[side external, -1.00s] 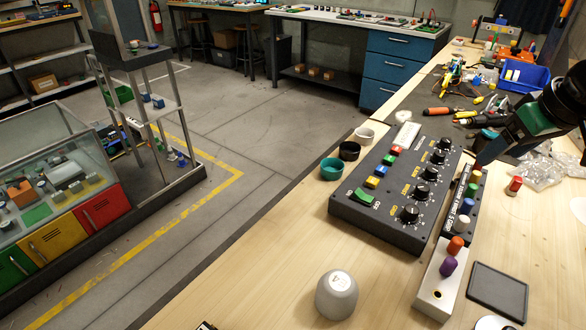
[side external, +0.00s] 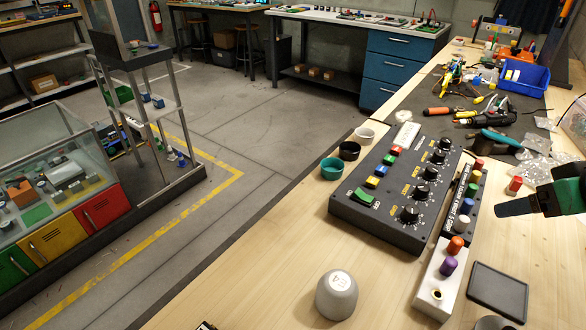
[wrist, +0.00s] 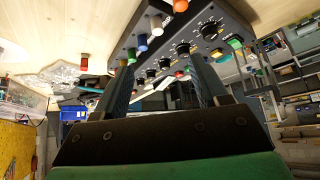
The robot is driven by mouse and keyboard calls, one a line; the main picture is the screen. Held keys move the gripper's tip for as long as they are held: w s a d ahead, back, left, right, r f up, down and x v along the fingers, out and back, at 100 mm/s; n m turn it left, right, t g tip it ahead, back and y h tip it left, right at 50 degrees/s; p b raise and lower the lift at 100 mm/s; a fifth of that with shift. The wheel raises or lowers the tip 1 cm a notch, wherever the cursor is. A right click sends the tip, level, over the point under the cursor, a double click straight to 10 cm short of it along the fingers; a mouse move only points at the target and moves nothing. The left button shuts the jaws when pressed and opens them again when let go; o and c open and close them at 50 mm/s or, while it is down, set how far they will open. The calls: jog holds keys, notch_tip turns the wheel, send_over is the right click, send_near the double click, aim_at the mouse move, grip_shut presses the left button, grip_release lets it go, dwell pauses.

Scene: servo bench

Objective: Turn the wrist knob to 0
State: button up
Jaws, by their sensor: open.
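A dark control box (side external: 375,215) stands on the wooden bench with a row of black knobs along its right side, each with a white dial scale. The nearest is a black knob (side external: 410,214); I cannot read which one is labelled wrist, nor their settings. In the wrist view the box (wrist: 235,22) is upside down, with a black knob (wrist: 182,48) showing between and beyond my fingers. My gripper (side external: 498,207) is at the right, to the right of the box and apart from it, fingers pointing left. The wrist view shows my gripper (wrist: 160,62) open and empty.
A narrow black rack with coloured pegs (side external: 463,205) stands between the box and my gripper. A white block with orange and purple pegs (side external: 437,280), a dark square tray (side external: 497,290) and a grey cup (side external: 337,295) are in front. Tools and a blue bin (side external: 525,76) lie behind.

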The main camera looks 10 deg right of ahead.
jog(key=w+r+m+g, duration=0.2)
jog(key=w+m, duration=0.2)
jog(key=m, duration=0.3)
jog(key=m+g, duration=0.5)
jog(key=m, duration=1.5)
send_over(423, 186)
jog(key=f, duration=0.4)
jog(key=shift+s+d+f, duration=0.15)
jog(key=shift+s, duration=0.2)
jog(key=shift+w+f+m, duration=0.3)
jog(key=shift+f+m, duration=0.3)
jog(key=shift+m, duration=0.3)
jog(key=shift+f, duration=2.7)
grip_shut()
